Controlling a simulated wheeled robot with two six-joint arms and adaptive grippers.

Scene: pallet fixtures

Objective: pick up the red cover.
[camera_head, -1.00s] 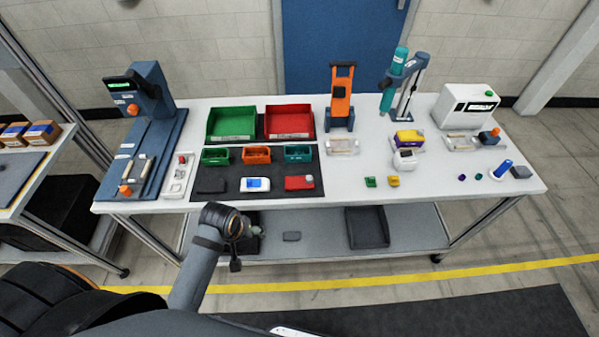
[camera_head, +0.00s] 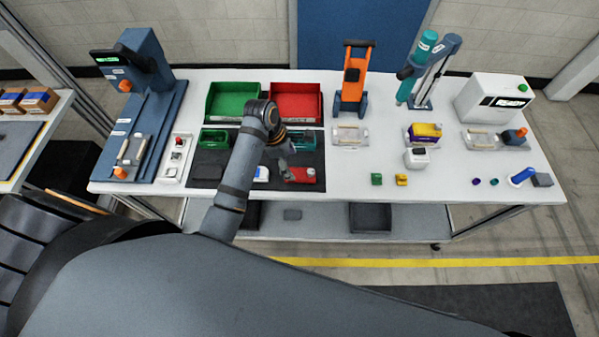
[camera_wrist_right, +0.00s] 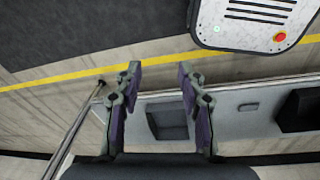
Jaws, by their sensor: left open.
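The red cover (camera_head: 302,175) is a small red block with a light knob. It lies on the dark mat (camera_head: 312,158) at the front of the table, right of a white device (camera_head: 262,174). My left gripper (camera_head: 286,168) is open and reaches down just above the left end of the cover. It hides part of the mat, and I cannot tell whether its fingers touch the cover. My right gripper (camera_wrist_right: 160,70) is open and empty in the right wrist view, its fingers pointing over the floor and the table's lower shelf.
Behind the mat stand a large green bin (camera_head: 232,100) and a large red bin (camera_head: 296,102). Small green (camera_head: 214,138) and teal (camera_head: 303,140) bins stand behind the cover.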

